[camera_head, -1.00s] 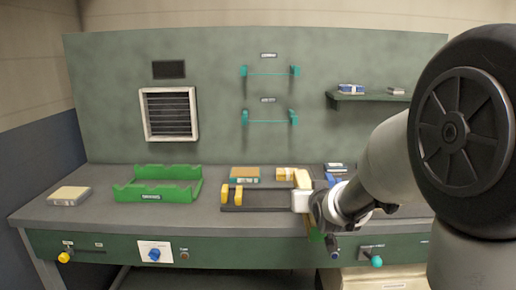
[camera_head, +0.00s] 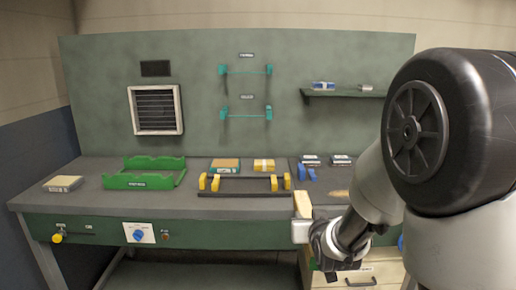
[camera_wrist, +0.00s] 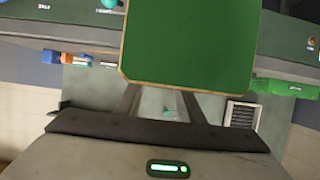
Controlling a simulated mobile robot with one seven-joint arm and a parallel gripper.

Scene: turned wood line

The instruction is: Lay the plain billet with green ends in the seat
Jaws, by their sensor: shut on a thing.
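My gripper (camera_head: 302,228) is shut on a pale wood billet (camera_head: 302,204), held in front of the bench's front edge, right of the black rack. In the wrist view the billet's green end (camera_wrist: 190,40) fills the upper middle, with a thin wood rim. The jaws hide much of its length. The black rack (camera_head: 245,194) with yellow uprights lies on the bench, empty. A green cradle (camera_head: 145,181) with notched walls stands to its left, also empty. Blue supports (camera_head: 312,173) stand to its right. Which of these is the seat, I cannot tell.
A pale block (camera_head: 62,183) lies at the far left of the bench (camera_head: 85,195). A brown block (camera_head: 225,165) and a yellowish block (camera_head: 263,165) lie behind the rack. Teal wall brackets (camera_head: 245,70) and a shelf (camera_head: 343,93) are above. A drawer cabinet (camera_head: 370,275) stands below.

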